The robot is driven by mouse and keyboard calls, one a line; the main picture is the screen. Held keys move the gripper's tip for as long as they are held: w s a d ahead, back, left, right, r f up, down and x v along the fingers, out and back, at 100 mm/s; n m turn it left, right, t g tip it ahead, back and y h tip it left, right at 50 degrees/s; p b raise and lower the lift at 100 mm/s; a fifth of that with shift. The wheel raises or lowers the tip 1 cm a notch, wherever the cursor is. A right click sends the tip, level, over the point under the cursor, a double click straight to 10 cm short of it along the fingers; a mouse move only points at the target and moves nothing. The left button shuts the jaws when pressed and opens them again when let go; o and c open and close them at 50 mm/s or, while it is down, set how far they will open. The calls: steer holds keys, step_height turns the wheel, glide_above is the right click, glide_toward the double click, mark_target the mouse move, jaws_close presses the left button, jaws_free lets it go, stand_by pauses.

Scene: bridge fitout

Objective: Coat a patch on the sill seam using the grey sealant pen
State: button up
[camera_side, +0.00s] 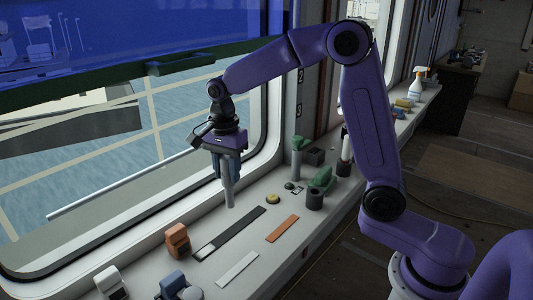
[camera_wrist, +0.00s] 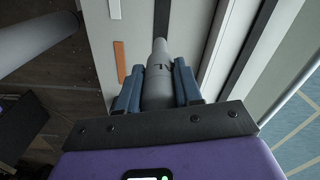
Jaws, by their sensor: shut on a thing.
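The grey sealant pen (camera_side: 229,192) is held tip-down between the blue fingers of my gripper (camera_side: 229,172). In the wrist view the pen (camera_wrist: 158,88) sits between both fingers of my gripper (camera_wrist: 158,84), its narrow nozzle pointing away from the camera. The sill seam seems to be the long dark strip (camera_side: 235,229) on the pale sill; its near end looks lighter grey. In the wrist view the dark strip (camera_wrist: 162,16) runs beyond the nozzle. The tip is close to the sill near the strip's far half; I cannot tell whether it touches.
An orange strip (camera_side: 283,228) and a white strip (camera_side: 238,268) lie beside the dark one. An orange block (camera_side: 177,240) and a blue item (camera_side: 173,284) stand at the near end. A yellow round item (camera_side: 273,198) and green-topped items (camera_side: 321,179) stand farther along. The window is alongside.

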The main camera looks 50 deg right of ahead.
steer(key=a, duration=0.8)
steer(key=shift+f, duration=4.4)
steer(key=shift+d, duration=10.05)
steer(key=shift+a, duration=10.1)
step_height(320, 180, up, 8)
